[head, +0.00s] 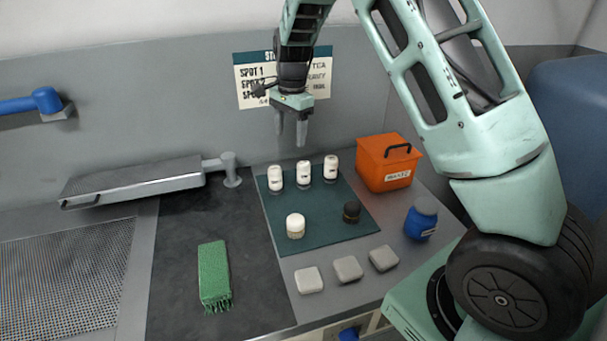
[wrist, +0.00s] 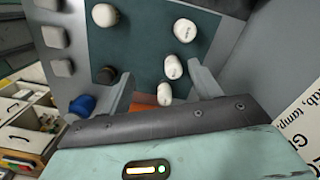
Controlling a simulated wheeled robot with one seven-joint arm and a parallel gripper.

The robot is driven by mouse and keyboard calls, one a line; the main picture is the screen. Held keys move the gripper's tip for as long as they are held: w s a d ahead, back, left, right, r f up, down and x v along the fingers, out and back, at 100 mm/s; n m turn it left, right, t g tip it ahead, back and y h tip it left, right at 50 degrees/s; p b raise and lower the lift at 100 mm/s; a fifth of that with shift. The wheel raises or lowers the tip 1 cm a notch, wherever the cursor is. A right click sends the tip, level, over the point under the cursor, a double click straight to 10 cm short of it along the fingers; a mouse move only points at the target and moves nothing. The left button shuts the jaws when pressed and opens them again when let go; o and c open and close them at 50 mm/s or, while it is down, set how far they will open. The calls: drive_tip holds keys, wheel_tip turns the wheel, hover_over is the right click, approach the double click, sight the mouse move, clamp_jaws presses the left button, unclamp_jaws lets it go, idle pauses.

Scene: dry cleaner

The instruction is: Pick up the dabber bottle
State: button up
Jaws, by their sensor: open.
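Three white labelled bottles stand in a row at the back of a dark green mat (head: 325,220): left (head: 275,180), middle (head: 303,173) and right (head: 331,168). In front are a wider white-topped container (head: 295,226) and a dark round-topped one (head: 351,212). I cannot tell which is the dabber bottle. My gripper (head: 291,135) is open and empty, pointing down above and behind the row. In the wrist view, the middle bottle (wrist: 173,67) and right bottle (wrist: 164,93) appear between the fingers; the left bottle (wrist: 185,31) lies beyond the fingertips.
An orange box (head: 385,165) stands right of the mat, with a blue container (head: 420,223) nearer me. Three grey blocks (head: 347,269) line the front. A wall sign (head: 255,80) hangs behind my gripper.

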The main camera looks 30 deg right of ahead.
sight(304, 172)
drive_tip(key=w+d+m, duration=0.2)
drive_tip(key=d+m, duration=0.1)
drive_tip(key=d, duration=0.3)
drive_tip(key=shift+h, duration=0.4)
drive_tip(key=f+p, duration=0.4)
drive_tip(key=f, duration=0.8)
drive_tip(key=shift+w+p, duration=0.2)
drive_tip(key=shift+p, duration=0.15)
drive_tip(key=shift+w+f+p, duration=0.15)
drive_tip(key=shift+f+p, duration=0.75)
drive_tip(key=shift+f, duration=0.6)
drive_tip(key=shift+w+f+p, duration=0.1)
drive_tip(key=shift+f+p, duration=0.75)
drive_tip(key=shift+f, duration=0.6)
drive_tip(key=shift+c, duration=0.3)
drive_tip(key=c, duration=1)
